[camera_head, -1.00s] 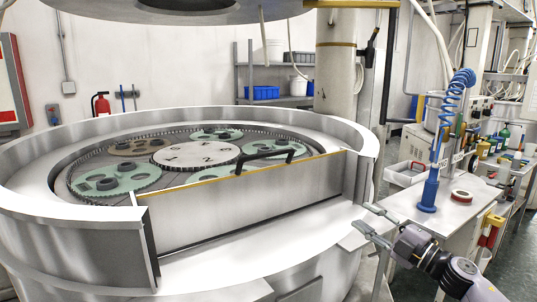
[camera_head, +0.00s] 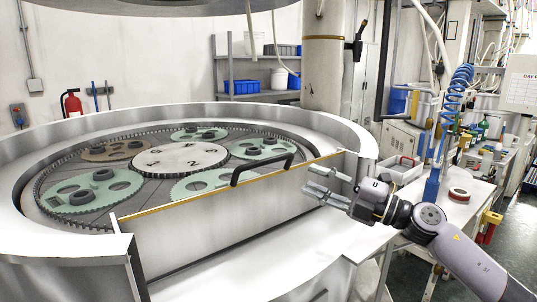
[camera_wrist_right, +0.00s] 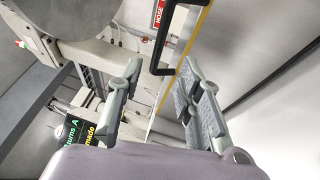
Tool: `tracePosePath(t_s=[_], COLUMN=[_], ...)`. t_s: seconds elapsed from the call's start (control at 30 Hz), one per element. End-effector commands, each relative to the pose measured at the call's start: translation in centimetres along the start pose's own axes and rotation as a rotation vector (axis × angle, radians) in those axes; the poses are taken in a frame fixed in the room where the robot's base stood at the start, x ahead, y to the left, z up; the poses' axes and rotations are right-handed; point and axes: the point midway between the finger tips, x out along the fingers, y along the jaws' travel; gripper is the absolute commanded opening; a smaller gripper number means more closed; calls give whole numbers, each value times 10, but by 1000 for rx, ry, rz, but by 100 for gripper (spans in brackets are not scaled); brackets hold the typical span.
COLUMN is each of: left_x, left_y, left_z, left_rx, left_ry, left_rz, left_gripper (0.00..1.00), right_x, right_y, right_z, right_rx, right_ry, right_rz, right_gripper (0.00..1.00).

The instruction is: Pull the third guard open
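The guard (camera_head: 215,222) is a flat metal panel with a yellow top edge, standing across the front opening of the round lapping machine. Its black bar handle (camera_head: 262,170) is fixed along the top edge, right of the panel's middle. My right gripper (camera_head: 306,180) is open and empty, just right of the handle and apart from it, by the panel's right end. In the right wrist view, the black handle (camera_wrist_right: 155,70) shows beyond the two spread fingers, near the yellow edge. My left gripper is not in view.
The machine's plate (camera_head: 180,158) carries green carriers and a numbered centre disc behind the guard. The machine's raised metal rim (camera_head: 345,135) curves around at right. A bench (camera_head: 465,198) with a blue coiled hose stands further right.

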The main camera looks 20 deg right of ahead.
Motion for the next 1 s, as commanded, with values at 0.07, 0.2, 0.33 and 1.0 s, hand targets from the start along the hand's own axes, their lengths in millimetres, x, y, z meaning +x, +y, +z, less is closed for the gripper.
tracePosePath(t_s=[0.07, 0.2, 0.33, 1.0], left_x=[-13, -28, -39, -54], left_y=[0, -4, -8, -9], left_z=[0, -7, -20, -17], left_rx=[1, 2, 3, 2], left_ry=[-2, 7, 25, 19], left_rz=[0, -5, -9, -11], left_gripper=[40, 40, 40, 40], right_x=[18, 49, 77, 127], right_y=[8, 8, 6, 0], right_z=[0, -1, -1, 0], right_rx=[0, 1, 0, -1], right_ry=[2, 3, 3, 0], right_rz=[4, 5, 3, 0], right_gripper=[33, 33, 33, 33])
